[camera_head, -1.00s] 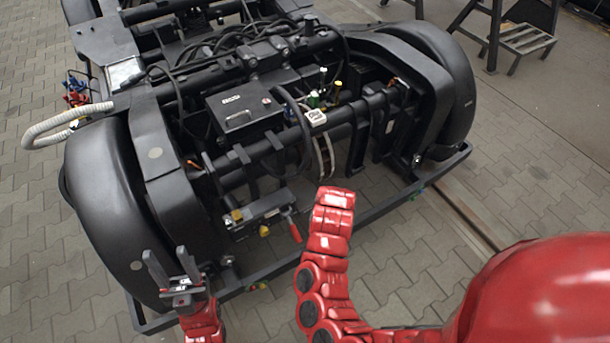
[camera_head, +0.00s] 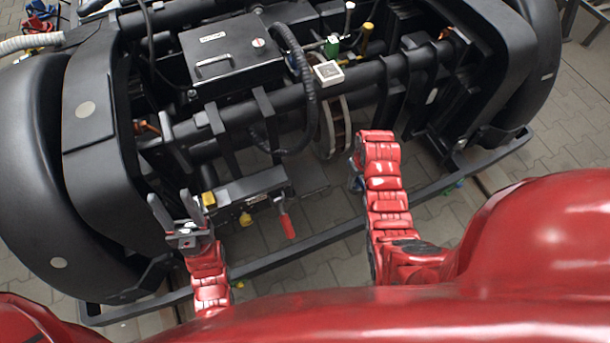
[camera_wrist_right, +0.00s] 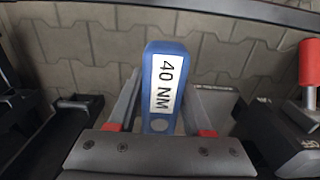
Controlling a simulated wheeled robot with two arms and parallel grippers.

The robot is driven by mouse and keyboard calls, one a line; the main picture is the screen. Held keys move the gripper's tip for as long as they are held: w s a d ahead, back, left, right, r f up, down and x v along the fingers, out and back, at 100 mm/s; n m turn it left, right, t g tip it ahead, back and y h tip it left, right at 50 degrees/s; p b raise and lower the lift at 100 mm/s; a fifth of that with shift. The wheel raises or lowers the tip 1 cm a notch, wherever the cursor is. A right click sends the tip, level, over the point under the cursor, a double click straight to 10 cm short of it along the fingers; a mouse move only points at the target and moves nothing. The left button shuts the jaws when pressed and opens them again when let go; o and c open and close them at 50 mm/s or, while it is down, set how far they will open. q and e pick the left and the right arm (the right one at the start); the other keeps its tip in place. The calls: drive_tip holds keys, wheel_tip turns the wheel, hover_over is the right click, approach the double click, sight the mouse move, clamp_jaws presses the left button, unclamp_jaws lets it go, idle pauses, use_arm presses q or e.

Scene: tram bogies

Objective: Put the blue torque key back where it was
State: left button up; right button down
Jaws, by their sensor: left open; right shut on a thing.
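The blue torque key (camera_wrist_right: 164,70), with a white label reading "40 NM", stands between the fingers of my right gripper (camera_wrist_right: 160,110) in the right wrist view. The gripper is shut on it. In the head view only a small bluish patch shows beside my right forearm, and the arm hides most of that gripper. My left gripper (camera_head: 172,205) is open and empty, fingers pointing up, at the front left of the bogie (camera_head: 90,130). I cannot tell from these frames which spot the key came from.
A red-handled lever (camera_head: 284,222) sits on the bogie's front; a red handle (camera_wrist_right: 309,62) shows at right in the wrist view. A black box (camera_head: 230,60), a green-topped part (camera_head: 332,46) and a white block (camera_head: 328,73) are further back. Paving is below.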

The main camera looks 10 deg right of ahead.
drive_tip(key=shift+w+a+f+b, duration=0.6)
drive_tip(key=shift+w+a, duration=0.85)
drive_tip(key=shift+a, duration=1.05)
drive_tip(key=shift+w+a+f+b, duration=0.45)
drive_tip(key=shift+w+a+b, duration=0.35)
drive_tip(key=shift+w+a, duration=1.2)
drive_tip(key=shift+w+a+f+b, duration=0.5)
drive_tip(key=shift+w+a+b, duration=0.35)
drive_tip(key=shift+a, duration=2.1)
drive_tip(key=shift+w, duration=0.1)
drive_tip(key=shift+f, duration=0.2)
drive_tip(key=shift+c, duration=1.6)
unclamp_jaws()
drive_tip(key=shift+r, duration=0.15)
drive_tip(key=shift+r+p, duration=0.4)
drive_tip(key=shift+r, duration=0.2)
wheel_tip(320, 180, up, 11)
drive_tip(key=p, duration=0.2)
